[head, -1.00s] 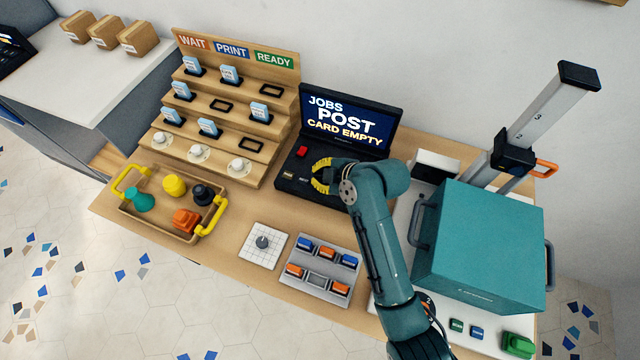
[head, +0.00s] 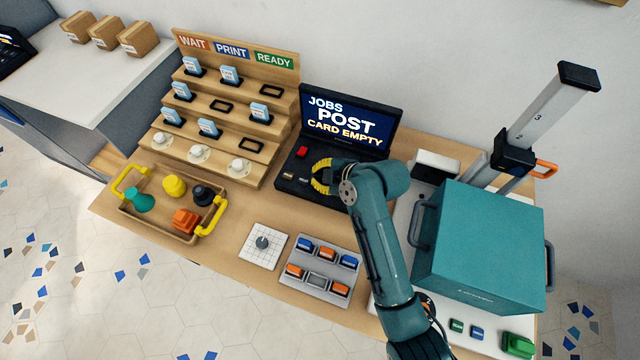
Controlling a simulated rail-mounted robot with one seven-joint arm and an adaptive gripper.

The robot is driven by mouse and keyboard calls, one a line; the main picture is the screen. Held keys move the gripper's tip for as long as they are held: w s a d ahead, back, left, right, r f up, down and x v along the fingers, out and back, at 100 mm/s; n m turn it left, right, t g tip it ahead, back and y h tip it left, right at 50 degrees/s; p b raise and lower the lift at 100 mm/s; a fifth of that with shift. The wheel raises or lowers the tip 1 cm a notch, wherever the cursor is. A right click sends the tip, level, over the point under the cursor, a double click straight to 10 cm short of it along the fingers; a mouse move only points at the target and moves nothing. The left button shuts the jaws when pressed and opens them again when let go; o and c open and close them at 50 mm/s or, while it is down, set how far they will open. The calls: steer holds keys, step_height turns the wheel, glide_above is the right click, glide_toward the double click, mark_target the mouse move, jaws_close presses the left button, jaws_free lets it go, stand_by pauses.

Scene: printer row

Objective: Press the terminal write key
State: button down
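The terminal (head: 345,122) is a black console with a raised screen that reads "JOBS", "POST" and "CARD EMPTY". A red key (head: 302,152) stands on the left of its base. Small labelled parts (head: 290,176) lie lower on the base, too small to read. My gripper (head: 320,177) has yellow fingers and is over the base, right of these parts and below and right of the red key. The fingers overlap in this view, so I cannot tell their gap or whether they touch the base. My gripper and arm hide the right part of the base.
A stepped rack (head: 215,125) with blue-white cards stands left of the terminal. In front are a tray (head: 150,222) with coloured pieces, a white tile (head: 262,246) with a knob, and a grey panel (head: 318,281) of blocks. A teal box (head: 480,245) stands at right.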

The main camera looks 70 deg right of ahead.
steer(key=shift+f, duration=0.4)
steer(key=shift+f, duration=0.45)
stand_by(0.6)
steer(key=shift+r+p, duration=0.75)
steer(key=shift+r, duration=0.1)
steer(key=shift+r, duration=0.1)
step_height(320, 180, up, 5)
steer(key=p, duration=0.5)
stand_by(0.4)
